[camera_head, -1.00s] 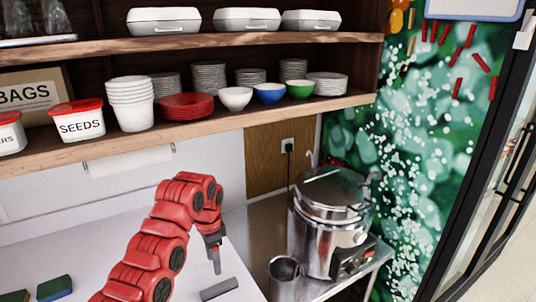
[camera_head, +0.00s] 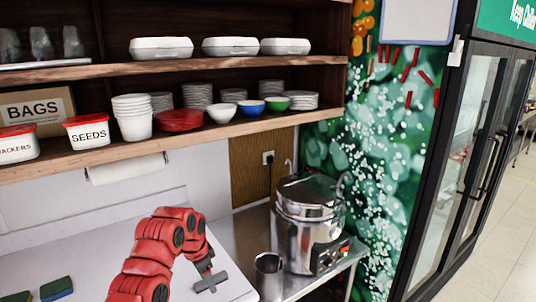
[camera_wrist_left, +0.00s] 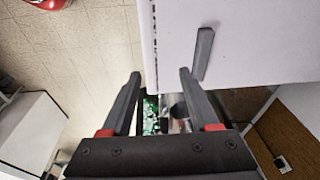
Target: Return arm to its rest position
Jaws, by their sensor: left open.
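My left arm is red and reaches in from the bottom of the head view. Its dark gripper (camera_head: 205,268) points down over the white counter. In the left wrist view the gripper (camera_wrist_left: 160,74) is open, with nothing between its two dark fingers. A grey bar (camera_head: 213,283) lies on the counter by the fingertips in the head view. The bar also shows in the left wrist view (camera_wrist_left: 203,52), just beyond the right-hand finger and outside the jaws. My right gripper is not in view.
A steel soup kettle (camera_head: 306,222) and a steel cup (camera_head: 268,275) stand on the metal table right of the counter. Sponges (camera_head: 56,289) lie at the left. A shelf (camera_head: 190,138) with bowls, plates and tubs hangs above. A glass-door fridge (camera_head: 450,160) stands at right.

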